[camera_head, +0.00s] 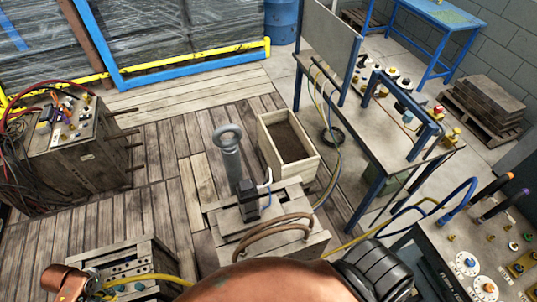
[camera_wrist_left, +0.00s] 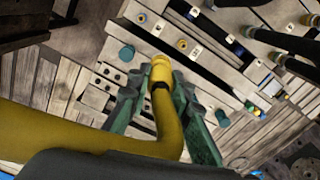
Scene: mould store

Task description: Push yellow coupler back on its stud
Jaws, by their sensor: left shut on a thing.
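The yellow coupler (camera_wrist_left: 160,73) is at the end of a yellow hose (camera_wrist_left: 70,127) in the left wrist view. My left gripper (camera_wrist_left: 156,84) is shut on it, with one green-grey finger on each side. The coupler points at a pale panel face; I cannot tell whether it touches a stud there. A teal stud (camera_wrist_left: 126,53) is just left of the coupler, and a yellow-ringed stud (camera_wrist_left: 182,45) is above and right. In the head view my left gripper (camera_head: 93,282) is at the lower left, partly hidden, beside a holed block (camera_head: 128,265) and the yellow hose (camera_head: 158,279).
A mould with hoses (camera_head: 72,140) stands at the left. A wooden crate (camera_head: 268,148) and a mould with an eyebolt (camera_head: 229,150) are in the middle. A workbench (camera_head: 395,135) and a fittings panel (camera_head: 470,240) are at the right.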

